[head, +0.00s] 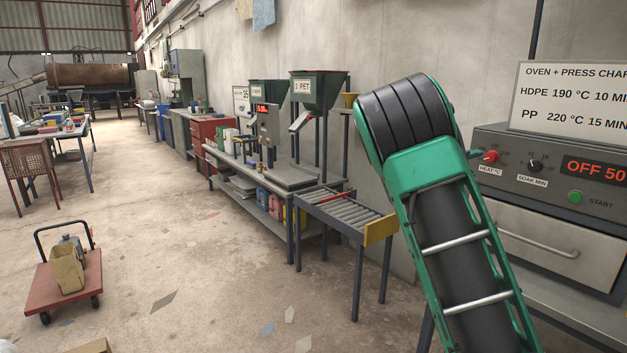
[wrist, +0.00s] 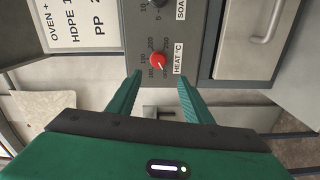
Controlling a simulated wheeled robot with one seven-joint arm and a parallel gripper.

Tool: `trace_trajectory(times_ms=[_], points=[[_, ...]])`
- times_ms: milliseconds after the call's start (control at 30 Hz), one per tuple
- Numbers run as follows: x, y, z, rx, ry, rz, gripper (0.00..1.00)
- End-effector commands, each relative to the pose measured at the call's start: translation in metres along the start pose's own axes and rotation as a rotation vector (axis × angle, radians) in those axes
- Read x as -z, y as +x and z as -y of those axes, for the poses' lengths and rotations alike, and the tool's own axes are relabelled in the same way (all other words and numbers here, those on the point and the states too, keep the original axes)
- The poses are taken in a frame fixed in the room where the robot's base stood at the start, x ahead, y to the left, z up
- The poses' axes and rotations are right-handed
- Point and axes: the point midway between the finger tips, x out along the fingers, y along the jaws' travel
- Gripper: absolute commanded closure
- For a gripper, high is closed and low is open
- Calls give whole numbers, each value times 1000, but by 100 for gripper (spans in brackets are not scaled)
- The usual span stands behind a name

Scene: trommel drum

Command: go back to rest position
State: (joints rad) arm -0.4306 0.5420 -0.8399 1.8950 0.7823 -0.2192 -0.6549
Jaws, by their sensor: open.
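My gripper (wrist: 160,74) is open and empty in the wrist view, with its two green fingers apart. The red heat knob (wrist: 158,60) of the oven lies just ahead of the gap between the fingertips. It looks clear of both fingers, though the exact distance is hard to tell. In the head view the same red knob (head: 491,156) sits at the left of the oven's grey control panel (head: 552,178), just right of my raised green arm. My arm hides most of the gripper in that view. The display (head: 597,170) reads "OFF 50", cut by the frame edge.
The oven (head: 560,240) and its chart sign (head: 572,98) stand close at the right. A roller conveyor (head: 345,212) and workbench (head: 265,175) line the wall left of my arm. A red trolley (head: 50,290) stands at lower left. The floor between is mostly open.

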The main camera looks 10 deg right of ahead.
Motion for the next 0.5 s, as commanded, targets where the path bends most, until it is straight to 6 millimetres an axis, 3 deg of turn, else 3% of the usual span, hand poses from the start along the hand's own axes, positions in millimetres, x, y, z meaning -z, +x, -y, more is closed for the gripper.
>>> trace_trajectory(times_ms=[133, 267, 367, 500], points=[[-20, 2, 9, 55, 39, 34, 54], [-68, -1, 37, 203, 147, 121, 54], [-109, -17, 64, 354, 252, 207, 54], [-156, -54, 99, 556, 387, 321, 54]])
